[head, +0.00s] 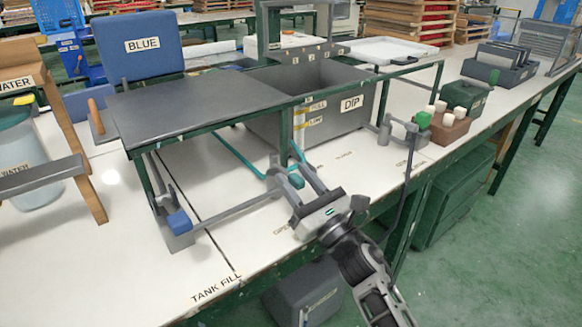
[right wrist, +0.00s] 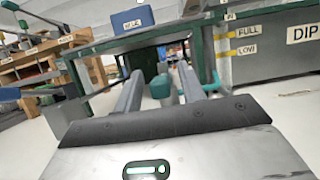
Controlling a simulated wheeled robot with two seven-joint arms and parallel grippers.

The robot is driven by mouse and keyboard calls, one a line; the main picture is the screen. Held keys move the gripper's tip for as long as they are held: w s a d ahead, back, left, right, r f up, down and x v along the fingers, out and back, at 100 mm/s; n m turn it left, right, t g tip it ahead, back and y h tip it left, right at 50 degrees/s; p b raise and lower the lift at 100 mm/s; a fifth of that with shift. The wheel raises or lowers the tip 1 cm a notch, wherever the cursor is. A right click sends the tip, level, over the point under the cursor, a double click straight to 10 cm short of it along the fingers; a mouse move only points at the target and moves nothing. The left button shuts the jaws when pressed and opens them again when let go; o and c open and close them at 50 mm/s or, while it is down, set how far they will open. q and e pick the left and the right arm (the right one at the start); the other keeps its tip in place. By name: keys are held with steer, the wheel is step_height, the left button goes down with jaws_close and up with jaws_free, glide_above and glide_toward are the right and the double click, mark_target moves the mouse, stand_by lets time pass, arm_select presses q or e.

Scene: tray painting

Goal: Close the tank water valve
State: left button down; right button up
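A grey valve fitting with teal parts (head: 296,181) stands on the white bench in front of the grey DIP tank (head: 345,122). My right gripper (head: 285,162) reaches over it from the front, its two fingers apart and pointing toward the tank. In the right wrist view, a green knob (right wrist: 160,87) shows between the spread fingers of this gripper (right wrist: 158,75); I cannot tell whether they touch it. A blue-handled fitting (head: 178,222) sits further left, near the TANK FILL label. My left gripper is out of view.
A dark green-framed table (head: 190,104) stands left of the tank. A teal pipe (head: 238,153) runs under it. A brown block with white-topped pegs (head: 444,127) and a green box (head: 466,96) lie right. The front-left bench top is mostly clear.

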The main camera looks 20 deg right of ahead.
steer(key=shift+x, duration=1.15)
jaws_close()
